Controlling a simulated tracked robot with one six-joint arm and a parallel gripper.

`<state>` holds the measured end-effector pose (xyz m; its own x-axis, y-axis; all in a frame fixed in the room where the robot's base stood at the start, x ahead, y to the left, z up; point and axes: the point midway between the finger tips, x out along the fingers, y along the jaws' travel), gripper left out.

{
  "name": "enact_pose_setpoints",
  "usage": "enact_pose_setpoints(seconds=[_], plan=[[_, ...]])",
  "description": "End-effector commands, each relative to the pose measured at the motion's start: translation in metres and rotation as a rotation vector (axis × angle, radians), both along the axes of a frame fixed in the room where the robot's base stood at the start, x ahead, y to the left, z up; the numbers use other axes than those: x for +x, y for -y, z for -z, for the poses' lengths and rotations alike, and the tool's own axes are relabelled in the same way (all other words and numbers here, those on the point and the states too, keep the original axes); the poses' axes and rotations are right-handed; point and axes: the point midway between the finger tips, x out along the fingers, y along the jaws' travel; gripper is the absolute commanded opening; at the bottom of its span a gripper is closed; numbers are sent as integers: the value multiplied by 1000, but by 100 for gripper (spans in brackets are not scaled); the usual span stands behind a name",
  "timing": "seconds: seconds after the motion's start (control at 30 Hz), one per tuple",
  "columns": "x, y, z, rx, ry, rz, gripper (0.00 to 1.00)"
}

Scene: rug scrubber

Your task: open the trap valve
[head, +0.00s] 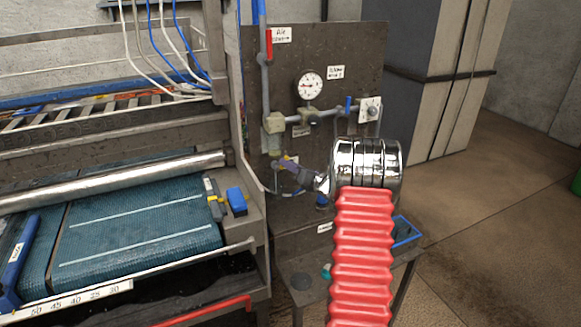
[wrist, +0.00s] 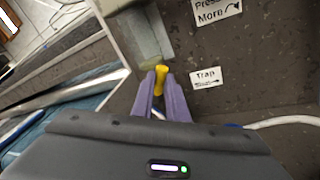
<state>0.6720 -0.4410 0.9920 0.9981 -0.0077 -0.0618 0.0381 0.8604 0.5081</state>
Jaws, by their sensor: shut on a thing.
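The trap valve has a small yellow handle (wrist: 161,76), seen in the wrist view below a grey filter bowl (wrist: 150,42). My gripper (wrist: 161,84) has its two purple-grey fingers closed on this handle, one on each side. A white label (wrist: 206,78) reading "Trap" with an arrow is on the panel just right of the handle. In the head view my gripper (head: 281,164) reaches left to the foot of the bowl (head: 274,125). The valve there is small and partly covered by my fingers, so its exact turn is hard to tell.
The dark panel (head: 345,55) carries a gauge (head: 309,86), pipes, a red-handled valve (head: 268,43) and a blue-handled valve (head: 348,104). The scrubber's blue belt (head: 130,220) is at left. A small table with a blue tray (head: 406,232) stands below the panel.

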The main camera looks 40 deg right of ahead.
Motion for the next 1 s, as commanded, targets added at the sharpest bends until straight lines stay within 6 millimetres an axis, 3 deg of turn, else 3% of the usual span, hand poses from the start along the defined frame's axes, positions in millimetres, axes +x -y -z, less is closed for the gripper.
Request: enact_pose_setpoints(seconds=[0.5, 1.0], plan=[[4, -15, -8, -403, -115, 3, 0], [5, -21, -9, -541, -154, 1, 0]])
